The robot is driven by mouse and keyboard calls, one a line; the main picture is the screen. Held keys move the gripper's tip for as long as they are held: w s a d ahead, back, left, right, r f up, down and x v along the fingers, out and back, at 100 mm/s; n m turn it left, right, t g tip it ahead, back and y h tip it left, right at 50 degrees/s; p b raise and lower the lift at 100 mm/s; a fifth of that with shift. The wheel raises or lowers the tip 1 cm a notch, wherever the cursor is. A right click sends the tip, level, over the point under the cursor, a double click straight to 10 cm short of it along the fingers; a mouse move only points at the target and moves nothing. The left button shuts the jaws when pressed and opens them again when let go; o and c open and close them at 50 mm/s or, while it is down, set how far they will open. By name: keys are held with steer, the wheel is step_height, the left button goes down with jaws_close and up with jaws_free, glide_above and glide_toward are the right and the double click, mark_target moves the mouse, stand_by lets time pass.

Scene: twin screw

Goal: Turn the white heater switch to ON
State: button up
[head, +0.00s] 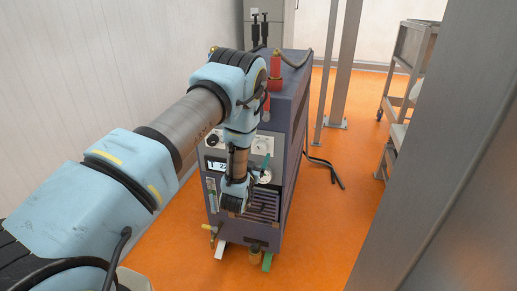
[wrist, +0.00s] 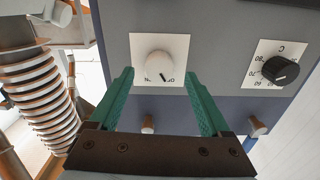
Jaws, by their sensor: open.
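The white heater switch (wrist: 158,66) is a round knob on a white square plate (wrist: 179,44) in the wrist view. Its dark pointer mark is toward the picture's lower edge, slightly right; small lettering below it is partly hidden and too small to read surely. My gripper (wrist: 159,72) is open, its two teal fingers on either side of the knob in the picture, with nothing between them that I can see gripped. I cannot tell whether they touch it.
A black dial (wrist: 280,69) with numbers is right of the switch in the wrist view. A steel post (head: 345,60) and a cart (head: 405,75) stand right of the machine on the orange floor (head: 335,225).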

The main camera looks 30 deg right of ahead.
mark_target(260, 151)
steer(key=shift+p+x, duration=0.4)
steer(key=shift+x, duration=1.65)
steer(key=shift+c, duration=0.2)
jaws_close()
